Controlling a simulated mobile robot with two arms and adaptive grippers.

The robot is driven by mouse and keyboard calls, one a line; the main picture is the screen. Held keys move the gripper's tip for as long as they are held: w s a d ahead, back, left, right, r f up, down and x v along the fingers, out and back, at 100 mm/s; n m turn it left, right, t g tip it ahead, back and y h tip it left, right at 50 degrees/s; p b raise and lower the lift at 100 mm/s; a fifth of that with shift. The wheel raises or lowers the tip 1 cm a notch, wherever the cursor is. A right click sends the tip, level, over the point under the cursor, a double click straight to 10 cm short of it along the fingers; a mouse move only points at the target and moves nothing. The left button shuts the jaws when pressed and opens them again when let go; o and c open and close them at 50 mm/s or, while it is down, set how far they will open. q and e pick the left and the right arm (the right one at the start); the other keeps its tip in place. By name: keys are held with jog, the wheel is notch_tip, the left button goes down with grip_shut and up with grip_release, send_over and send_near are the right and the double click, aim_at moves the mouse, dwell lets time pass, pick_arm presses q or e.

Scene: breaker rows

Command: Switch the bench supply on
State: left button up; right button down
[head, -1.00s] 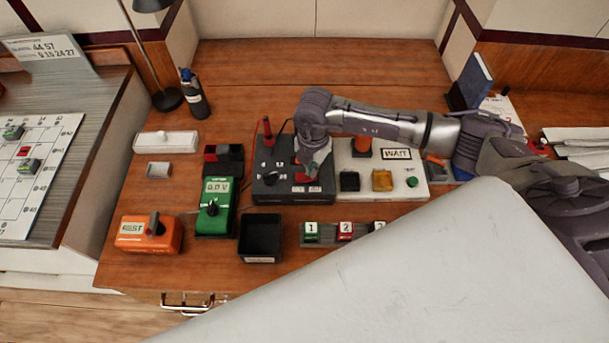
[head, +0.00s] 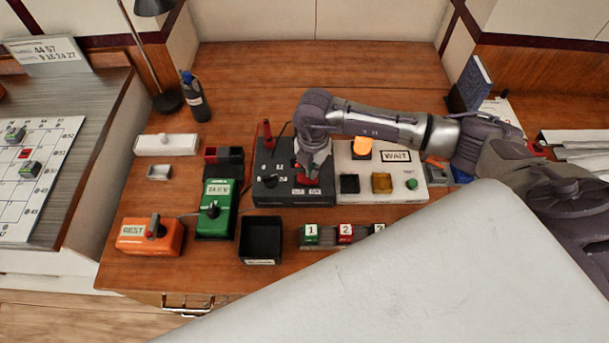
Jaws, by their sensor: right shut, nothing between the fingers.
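The bench supply, a dark grey box (head: 268,191) with a dial and small labels, sits mid-desk in the head view. My right gripper (head: 311,174) is shut and empty, pointing down over the right part of its top. A red part (head: 309,182) shows right at the fingertips; they seem to touch it, and the fingers partly hide it. The green meter (head: 218,208) to the left shows what looks like 24.0 V. The orange lamp (head: 362,146) on the pale panel (head: 345,197) glows. My left gripper is not in view.
The pale panel adjoins the supply on the right, with a WAIT sign (head: 396,156) and coloured buttons. A black tray (head: 261,239), numbered blocks (head: 344,233) and an orange REST box (head: 150,235) stand in front.

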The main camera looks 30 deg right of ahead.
notch_tip(320, 180, up, 6)
jog(key=p, duration=0.3)
jog(key=shift+f+p, duration=0.25)
jog(key=shift+p, duration=0.05)
jog(key=shift+s+f, duration=0.1)
dwell(0.3)
